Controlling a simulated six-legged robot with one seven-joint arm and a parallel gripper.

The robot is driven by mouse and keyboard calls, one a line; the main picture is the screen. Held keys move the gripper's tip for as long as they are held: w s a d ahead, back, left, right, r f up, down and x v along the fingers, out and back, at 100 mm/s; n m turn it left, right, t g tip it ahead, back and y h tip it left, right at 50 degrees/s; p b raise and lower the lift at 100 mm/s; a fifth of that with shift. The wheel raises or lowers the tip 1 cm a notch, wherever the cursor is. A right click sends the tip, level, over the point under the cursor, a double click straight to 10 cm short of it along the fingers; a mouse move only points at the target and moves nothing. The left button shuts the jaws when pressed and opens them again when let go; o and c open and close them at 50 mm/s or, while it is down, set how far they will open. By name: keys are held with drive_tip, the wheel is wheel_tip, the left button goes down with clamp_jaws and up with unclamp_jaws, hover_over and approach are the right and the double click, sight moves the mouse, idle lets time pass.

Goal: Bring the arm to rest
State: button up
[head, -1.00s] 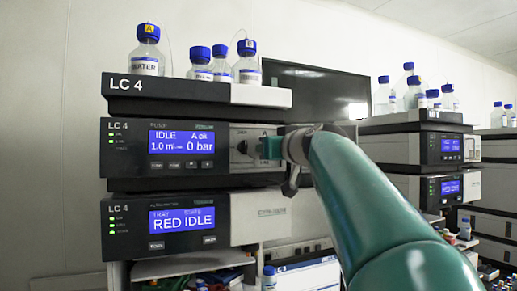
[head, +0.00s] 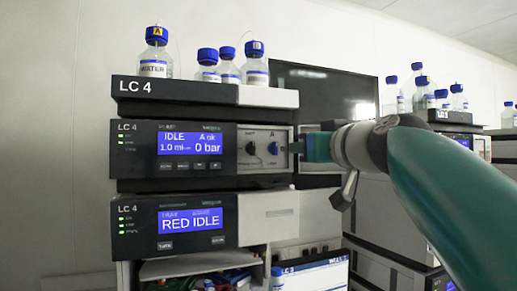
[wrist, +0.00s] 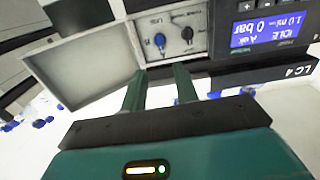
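My green arm (head: 440,195) reaches in from the right in the head view. My gripper (head: 305,148) is at its end, just right of the knob panel on the LC 4 pump module (head: 140,148). In the wrist view my gripper (wrist: 160,78) has its two fingers apart, with nothing between them. The panel carries a black knob (head: 254,149) and a blue knob (head: 273,149). The wrist view shows the blue knob (wrist: 160,40) and the black knob (wrist: 187,33) upside down, beyond the fingertips. Neither knob is held.
Blue-capped bottles (head: 154,55) stand on top of the LC 4 stack. A lower module (head: 145,228) reads RED IDLE. A dark monitor (head: 325,92) is behind my gripper. Another stack with bottles (head: 452,115) stands at the right, behind my arm.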

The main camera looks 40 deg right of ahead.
drive_tip(key=shift+s+a, duration=0.2)
drive_tip(key=shift+s, duration=0.5)
